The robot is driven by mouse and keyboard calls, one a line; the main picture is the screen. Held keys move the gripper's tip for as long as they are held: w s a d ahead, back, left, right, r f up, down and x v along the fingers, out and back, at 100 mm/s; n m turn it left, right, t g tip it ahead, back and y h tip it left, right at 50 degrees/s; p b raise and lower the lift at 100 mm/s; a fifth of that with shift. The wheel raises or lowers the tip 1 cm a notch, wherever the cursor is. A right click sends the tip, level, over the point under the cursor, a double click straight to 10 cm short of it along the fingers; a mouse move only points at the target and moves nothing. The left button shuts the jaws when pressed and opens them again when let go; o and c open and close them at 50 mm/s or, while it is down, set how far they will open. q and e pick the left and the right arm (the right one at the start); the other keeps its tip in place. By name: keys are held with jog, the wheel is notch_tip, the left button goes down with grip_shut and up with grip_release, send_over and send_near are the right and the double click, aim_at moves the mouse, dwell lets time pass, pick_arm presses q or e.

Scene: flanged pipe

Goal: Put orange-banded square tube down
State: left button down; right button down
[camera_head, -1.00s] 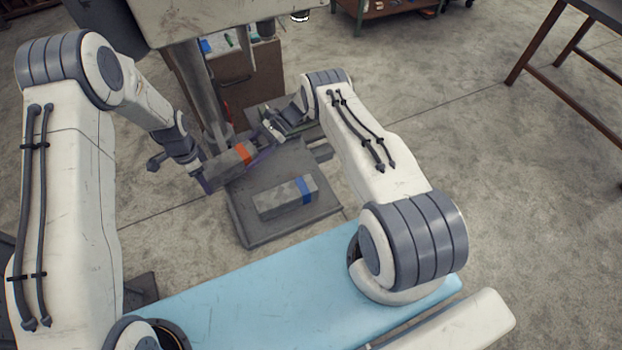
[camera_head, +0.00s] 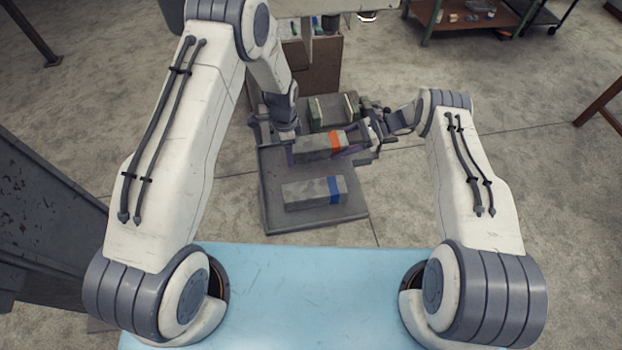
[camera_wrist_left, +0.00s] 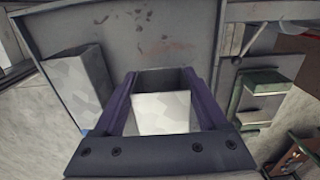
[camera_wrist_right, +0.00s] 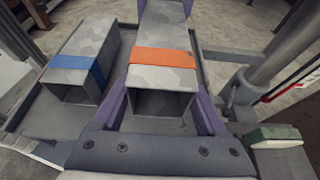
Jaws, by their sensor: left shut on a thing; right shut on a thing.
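The orange-banded square tube (camera_head: 313,146) lies level across the far part of the grey plate in the head view, held at both ends. My left gripper (camera_head: 291,148) is shut on its left end; the left wrist view shows the tube (camera_wrist_left: 162,112) between the fingers. My right gripper (camera_head: 362,147) is shut on its right end; the right wrist view shows the tube's open end and orange band (camera_wrist_right: 161,57) between purple fingers. I cannot tell whether the tube touches the plate.
A blue-banded square tube (camera_head: 308,194) lies on the grey plate (camera_head: 290,223), nearer me and parallel. It also shows in the right wrist view (camera_wrist_right: 88,50). Green-topped blocks (camera_head: 315,113) stand behind. A light-blue surface (camera_head: 310,290) lies in front.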

pick_arm(q)
jog(key=shift+a+f, duration=0.1)
pick_arm(e)
jog(key=shift+f, duration=0.15)
